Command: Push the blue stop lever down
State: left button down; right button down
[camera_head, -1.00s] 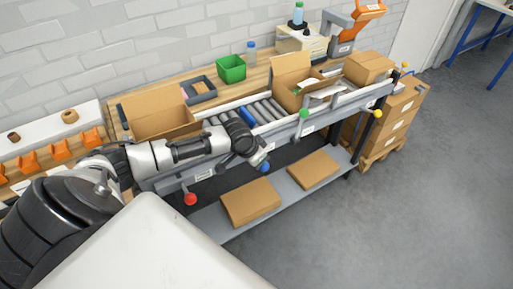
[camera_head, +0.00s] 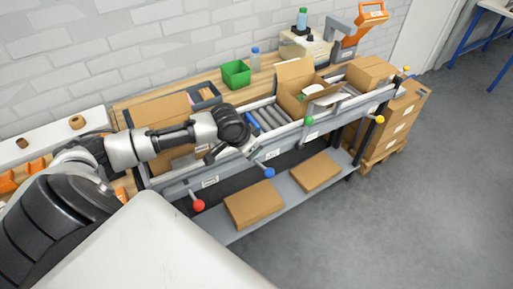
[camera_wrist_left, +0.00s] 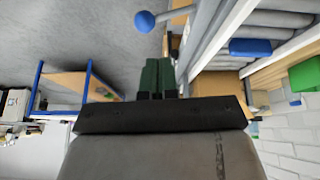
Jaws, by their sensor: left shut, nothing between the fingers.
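The blue stop lever (camera_head: 269,173) has a round blue knob on a short stem at the front rail of the roller conveyor. In the head view its knob hangs low, outward from the rail. In the left wrist view the blue knob (camera_wrist_left: 145,21) and its pale stem are at the top, past the fingertips. My left gripper (camera_head: 252,151) is just above and left of the knob, apart from it. In the left wrist view its dark green fingers (camera_wrist_left: 158,66) are together and empty. My right gripper is not in view.
Red (camera_head: 198,205), green (camera_head: 309,120) and yellow (camera_head: 380,119) knobs sit along the same conveyor rail (camera_head: 290,141). An open carton (camera_head: 160,112) is behind my arm. Flat cartons (camera_head: 254,204) lie on the lower shelf.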

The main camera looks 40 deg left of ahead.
pick_arm(q)
jog(key=v, duration=0.4)
jog(key=shift+d, duration=0.25)
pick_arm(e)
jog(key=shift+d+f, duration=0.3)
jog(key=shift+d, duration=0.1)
pick_arm(q)
jog(key=shift+d+r, duration=0.1)
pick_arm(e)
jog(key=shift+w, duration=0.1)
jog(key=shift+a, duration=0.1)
